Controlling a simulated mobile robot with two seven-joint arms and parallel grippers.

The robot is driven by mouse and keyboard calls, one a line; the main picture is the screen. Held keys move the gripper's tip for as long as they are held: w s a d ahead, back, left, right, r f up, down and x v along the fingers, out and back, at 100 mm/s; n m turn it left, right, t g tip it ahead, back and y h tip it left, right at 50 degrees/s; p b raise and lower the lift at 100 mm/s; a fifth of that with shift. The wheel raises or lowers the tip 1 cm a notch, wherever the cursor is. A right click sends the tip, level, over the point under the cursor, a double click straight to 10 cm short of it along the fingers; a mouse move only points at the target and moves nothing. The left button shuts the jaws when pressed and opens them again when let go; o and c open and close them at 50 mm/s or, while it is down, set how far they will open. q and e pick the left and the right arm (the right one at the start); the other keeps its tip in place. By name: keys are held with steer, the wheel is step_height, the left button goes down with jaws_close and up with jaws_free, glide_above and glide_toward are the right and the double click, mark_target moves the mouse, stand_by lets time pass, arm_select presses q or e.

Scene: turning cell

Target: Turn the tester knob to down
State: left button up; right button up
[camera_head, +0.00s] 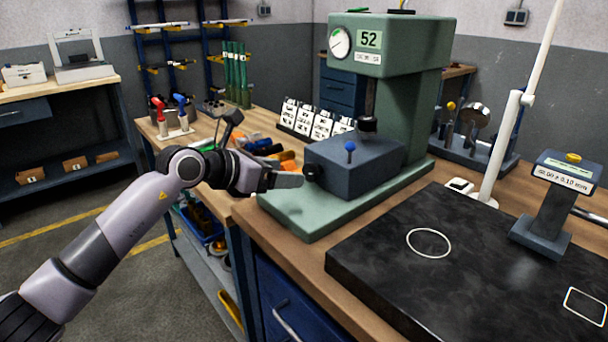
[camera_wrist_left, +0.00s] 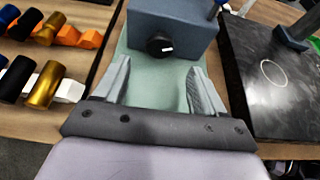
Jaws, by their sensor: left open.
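The tester (camera_head: 412,100) is a green press-like machine with a dial and a display reading 52. A blue-grey block (camera_head: 352,162) sits on its pale green base. The tester knob (camera_head: 312,172) is a black round knob on the block's front face. In the left wrist view the knob (camera_wrist_left: 159,46) shows a white mark pointing to the picture's right. My left gripper (camera_head: 288,180) is open and empty, just short of the knob. In the left wrist view its two fingers (camera_wrist_left: 158,75) stand apart on either side below the knob, without touching it. My right gripper is out of view.
A small blue-topped lever (camera_head: 350,147) stands on the block. A black stone plate (camera_head: 400,255) with a white circle lies right of the tester, with a gauge stand (camera_head: 545,215) on it. Colored cylinders (camera_wrist_left: 45,85) lie left of the gripper.

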mark_target(308, 173)
arm_select(q)
steer(key=shift+w+d, duration=0.15)
steer(key=shift+d, duration=0.05)
steer(key=shift+x, duration=3.25)
steer(key=shift+w, duration=0.1)
steer(key=c, duration=1)
